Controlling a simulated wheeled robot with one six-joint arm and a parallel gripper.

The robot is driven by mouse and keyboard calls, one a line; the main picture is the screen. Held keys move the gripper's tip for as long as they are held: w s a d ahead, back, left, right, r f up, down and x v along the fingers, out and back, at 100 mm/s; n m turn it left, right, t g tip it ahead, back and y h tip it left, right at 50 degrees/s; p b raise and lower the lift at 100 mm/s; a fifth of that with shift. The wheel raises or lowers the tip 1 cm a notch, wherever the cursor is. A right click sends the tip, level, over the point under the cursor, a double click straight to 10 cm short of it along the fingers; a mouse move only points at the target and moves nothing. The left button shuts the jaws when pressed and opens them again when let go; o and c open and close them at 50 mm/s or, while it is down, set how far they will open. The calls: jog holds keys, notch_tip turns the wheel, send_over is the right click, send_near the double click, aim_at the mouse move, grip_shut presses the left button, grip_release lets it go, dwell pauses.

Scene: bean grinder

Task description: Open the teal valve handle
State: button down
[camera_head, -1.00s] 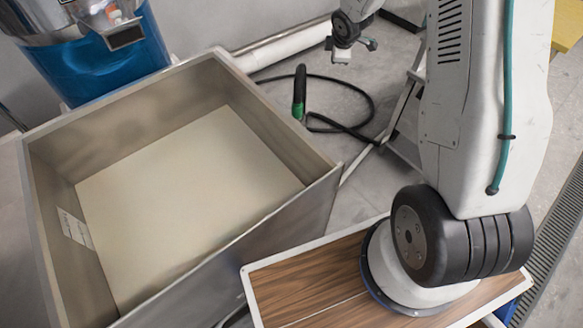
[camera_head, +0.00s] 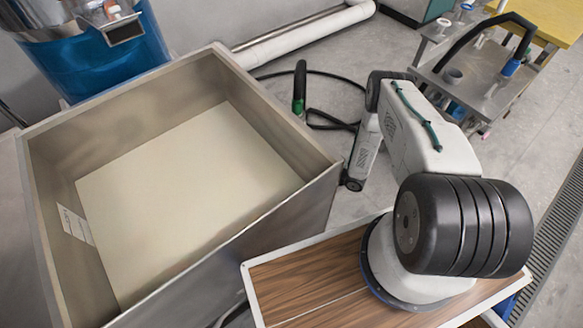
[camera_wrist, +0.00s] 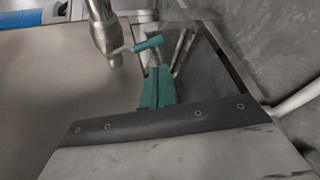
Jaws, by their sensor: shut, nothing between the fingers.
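The teal valve handle (camera_wrist: 148,43) shows in the wrist view as a short bar sticking out to the right of a metal pipe fitting (camera_wrist: 104,35). My gripper (camera_wrist: 157,72) is at the middle of the wrist view. Its two teal fingers are together, with a seam between them and nothing held. The fingertips appear just below the handle in the picture and apart from it, though the depth is hard to judge. In the head view I cannot make out the valve handle or the gripper fingers; my arm folds down and away beside the metal bin.
A large open metal bin (camera_head: 190,262) fills the left of the head view. A blue vessel with a metal spout (camera_head: 118,28) stands behind it. A black and green hose handle (camera_head: 299,90) is past the bin's right edge. A metal table (camera_head: 480,75) stands at the upper right.

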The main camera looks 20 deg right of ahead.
jog(key=w+a+f+n+y, duration=0.2)
jog(key=w+a+f, duration=0.1)
jog(key=a, duration=0.7)
jog(key=shift+m+t, duration=0.3)
jog(key=shift+t, duration=0.1)
jog(key=shift+w+d+r, duration=0.25)
jog(key=shift+w+d, duration=0.1)
jog(key=shift+d, duration=0.3)
jog(key=shift+w+d+r, duration=0.25)
jog(key=shift+w+d, duration=0.05)
jog(key=shift+d, duration=0.3)
jog(key=shift+w+d+r, duration=0.25)
jog(key=shift+w+d, duration=0.1)
jog(key=shift+d, duration=0.3)
jog(key=shift+d, duration=0.15)
